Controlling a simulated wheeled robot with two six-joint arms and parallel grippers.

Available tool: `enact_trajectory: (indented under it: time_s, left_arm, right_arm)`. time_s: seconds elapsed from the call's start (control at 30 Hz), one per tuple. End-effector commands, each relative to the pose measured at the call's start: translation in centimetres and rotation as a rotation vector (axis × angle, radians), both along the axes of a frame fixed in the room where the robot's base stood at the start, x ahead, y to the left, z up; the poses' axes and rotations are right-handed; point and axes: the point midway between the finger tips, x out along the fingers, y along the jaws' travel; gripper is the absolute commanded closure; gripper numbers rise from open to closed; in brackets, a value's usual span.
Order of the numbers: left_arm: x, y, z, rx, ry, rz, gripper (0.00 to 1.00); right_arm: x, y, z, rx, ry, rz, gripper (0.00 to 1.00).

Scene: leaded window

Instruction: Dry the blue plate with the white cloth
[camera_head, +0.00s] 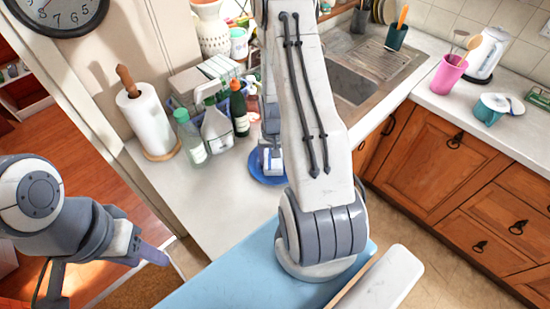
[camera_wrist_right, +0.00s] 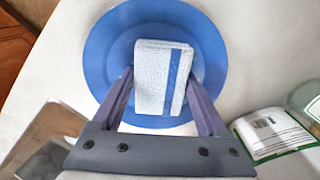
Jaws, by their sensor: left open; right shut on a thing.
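The blue plate (camera_head: 258,167) lies on the white counter, partly hidden by my right arm. In the right wrist view it is a round blue disc (camera_wrist_right: 105,50). The white cloth (camera_wrist_right: 160,70) is a folded block with a blue stripe, over the plate's middle; whether it touches the plate is unclear. It also shows in the head view (camera_head: 272,160). My right gripper (camera_wrist_right: 160,88) is shut on the cloth, one finger on each side. My left gripper (camera_head: 160,256) is open and empty, low at the left, away from the plate.
Left of the plate stand a green-capped bottle (camera_head: 190,138), a spray bottle (camera_head: 216,128) and a dark bottle (camera_head: 238,110). A paper towel roll (camera_head: 148,120) is further left. The sink (camera_head: 352,84) lies behind, right. The counter's front left (camera_head: 205,200) is clear.

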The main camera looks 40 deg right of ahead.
Motion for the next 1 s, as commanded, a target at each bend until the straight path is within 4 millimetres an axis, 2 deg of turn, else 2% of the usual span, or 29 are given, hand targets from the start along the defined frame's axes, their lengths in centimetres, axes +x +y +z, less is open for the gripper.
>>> enact_trajectory:
  time_s: [0.37,0.8,1.0]
  left_arm:
    - [0.0,0.0,0.1,0.0,0.0,0.0,0.5]
    - [0.0,0.0,0.0,0.0,0.0,0.0,0.5]
    - [0.0,0.0,0.0,0.0,0.0,0.0,0.5]
  right_arm:
    - [0.1,-2.0,0.1,0.001,0.001,-0.003,0.68]
    - [-0.1,0.1,-0.1,0.001,0.001,0.0,0.68]
    - [0.0,-0.1,0.0,0.001,0.001,-0.002,0.68]
